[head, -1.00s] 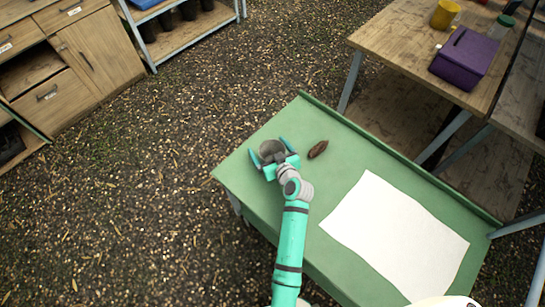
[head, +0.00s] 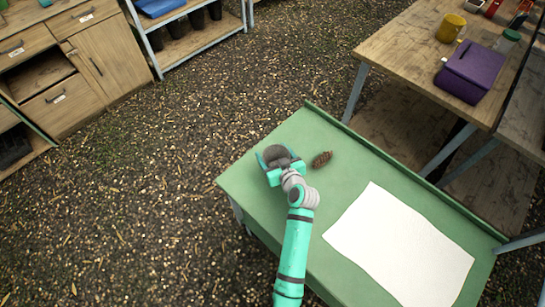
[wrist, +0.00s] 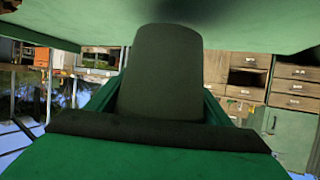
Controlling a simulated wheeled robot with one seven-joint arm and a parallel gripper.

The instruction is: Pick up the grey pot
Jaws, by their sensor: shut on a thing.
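The grey pot (head: 276,153) is near the far left corner of the green table (head: 250,180). My gripper (head: 277,160) is shut on it, with a teal finger on either side. In the wrist view the pot (wrist: 167,70) stands large and dark in the middle, between the fingers. The arm comes in from the bottom of the head view and hides part of the pot. I cannot tell from these frames whether the pot touches the tabletop or is just above it.
A brown pine cone (head: 321,159) lies just right of my gripper. A white sheet (head: 400,245) covers the table's right part. A wooden bench with a purple box (head: 470,72) and yellow pot (head: 451,27) stands at the upper right. Shelves stand at the upper left.

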